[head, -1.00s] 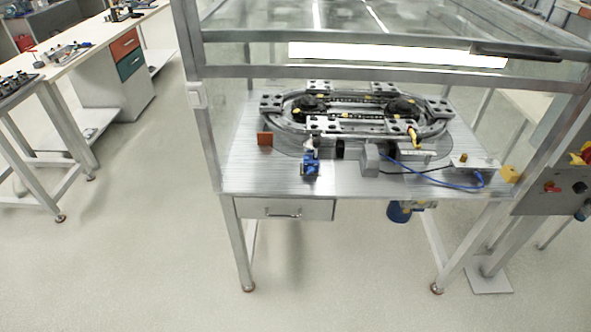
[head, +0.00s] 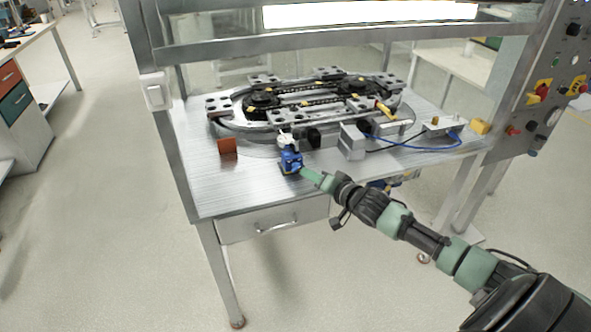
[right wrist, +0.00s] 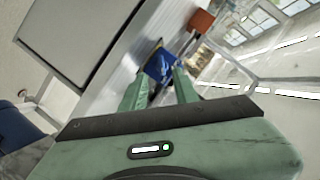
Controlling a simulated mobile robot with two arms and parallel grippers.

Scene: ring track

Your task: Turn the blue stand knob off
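The blue stand (head: 290,161) sits near the front edge of the metal table, with a white fitting on top of it. My right gripper (head: 311,174) reaches in from the lower right, its fingertips close in front of the stand. In the right wrist view the blue stand (right wrist: 160,64) shows between and just beyond the two green fingers of my right gripper (right wrist: 160,72), which stand apart. I cannot tell whether the fingers touch it. The knob is too small and partly hidden to make out. My left gripper is not in view.
A ring track (head: 310,100) fills the middle of the table (head: 200,190). A reddish-brown block (head: 227,146) stands left of the stand, a grey box (head: 352,141) to its right. A metal frame post (head: 150,95) rises at the left corner. A control panel (head: 545,90) is at the right.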

